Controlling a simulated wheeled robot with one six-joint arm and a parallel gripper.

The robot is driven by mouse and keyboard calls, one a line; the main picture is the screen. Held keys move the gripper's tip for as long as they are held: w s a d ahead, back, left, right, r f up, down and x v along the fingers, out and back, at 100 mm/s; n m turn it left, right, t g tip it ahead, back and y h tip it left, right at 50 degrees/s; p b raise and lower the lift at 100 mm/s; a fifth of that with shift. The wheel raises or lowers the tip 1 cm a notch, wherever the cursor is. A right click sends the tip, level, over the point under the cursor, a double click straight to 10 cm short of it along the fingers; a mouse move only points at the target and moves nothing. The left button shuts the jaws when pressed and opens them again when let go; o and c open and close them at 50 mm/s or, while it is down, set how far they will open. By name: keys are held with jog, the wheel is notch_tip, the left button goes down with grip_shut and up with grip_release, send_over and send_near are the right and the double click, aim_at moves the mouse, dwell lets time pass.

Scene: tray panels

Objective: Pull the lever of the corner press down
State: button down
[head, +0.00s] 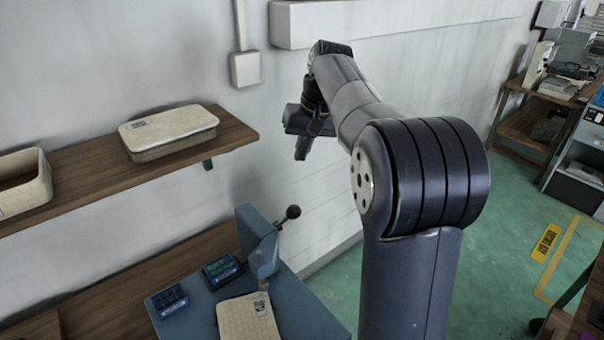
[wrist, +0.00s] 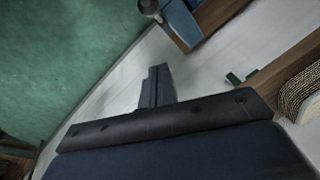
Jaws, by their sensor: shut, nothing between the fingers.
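The corner press (head: 257,245) is a blue machine standing on a bench at the lower middle of the head view. Its lever (head: 293,212) is a short arm ending in a dark ball knob, raised to the upper right. My gripper (head: 301,153) hangs above the press near the wall, fingers pointing down, well clear of the knob. The fingers (wrist: 157,75) are together and empty in the wrist view. There, part of the blue press (wrist: 182,22) shows at the top edge, with a round grey thing (wrist: 148,6) beside it, possibly the knob.
A wooden shelf (head: 80,180) on the left wall holds a lidded woven box (head: 168,130) and an open basket (head: 24,180). A woven tray panel (head: 246,318) lies on the press bed beside two small dark panels.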

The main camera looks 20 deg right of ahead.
jog(key=shift+w+d+r, duration=0.15)
jog(key=shift+w, duration=0.15)
notch_tip(320, 180, down, 11)
jog(key=s+a+p, duration=0.1)
jog(key=a, duration=0.1)
jog(key=shift+s+a+p, duration=0.25)
jog(key=shift+s+p, duration=0.05)
jog(key=shift+s, duration=0.1)
jog(key=shift+f, duration=0.25)
dwell(0.4)
